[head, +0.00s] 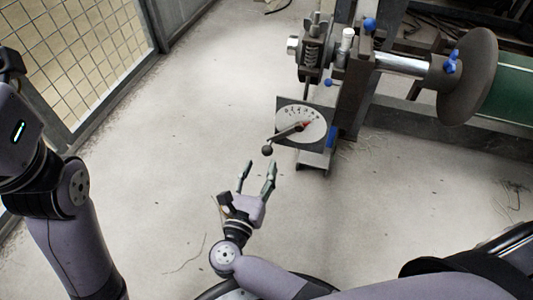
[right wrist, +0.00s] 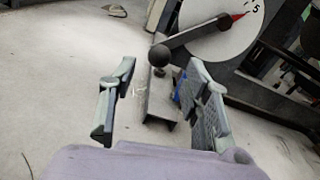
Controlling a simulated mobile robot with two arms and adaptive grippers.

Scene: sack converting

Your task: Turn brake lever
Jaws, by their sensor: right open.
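The brake lever (head: 284,139) is a dark arm with a round black knob (head: 267,150) at its lower left end. It pivots on a white dial plate (head: 312,113) with printed marks and a red pointer. My right gripper (head: 257,168) is open and empty, just below the knob and apart from it. In the right wrist view the knob (right wrist: 159,55) sits beyond the open fingers (right wrist: 160,95), between them, with the lever (right wrist: 195,32) running up right to the dial (right wrist: 235,42). My left gripper is not in view; only part of my left arm shows at the left edge.
The dial is mounted on a dark metal machine frame (head: 352,95) with a spring mechanism (head: 312,50) above it. A steel shaft (head: 402,64) leads right to a round flange (head: 470,76) and a green roll (head: 515,90). A mesh fence (head: 75,50) stands at the left. The floor between is clear.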

